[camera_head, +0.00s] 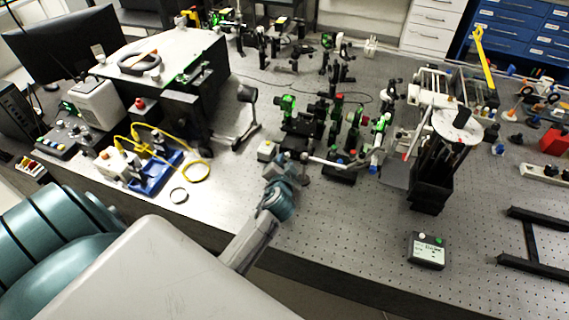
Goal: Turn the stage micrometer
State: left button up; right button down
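My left arm comes in from the lower left, and its wrist and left gripper (284,163) reach the front edge of the optics cluster on the bench. The fingers are small and partly hidden by the wrist, so I cannot tell whether they are open or shut. Just beyond them stand dark stages and mounts (305,122) with green parts. The stage micrometer is too small to pick out there; I cannot tell whether the gripper touches it. A small pale block (266,150) sits just left of the gripper. My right gripper is not in view.
A black tower with a white disc (457,125) stands right of the cluster. A small control box (426,250) lies near the front. The perforated bench top (350,220) is clear in front.

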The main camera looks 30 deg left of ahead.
pick_arm(q)
jog(key=shift+o, duration=1.1)
jog(key=shift+s+d, duration=0.1)
jog(key=shift+s, duration=0.05)
jog(key=b+v, duration=0.3)
jog(key=v, duration=0.6)
jog(key=shift+s+d, duration=0.25)
jog(key=shift+s, duration=0.05)
jog(key=shift+s+d+r, duration=0.15)
jog(key=shift+s+r, duration=0.05)
jog(key=shift+s, duration=0.05)
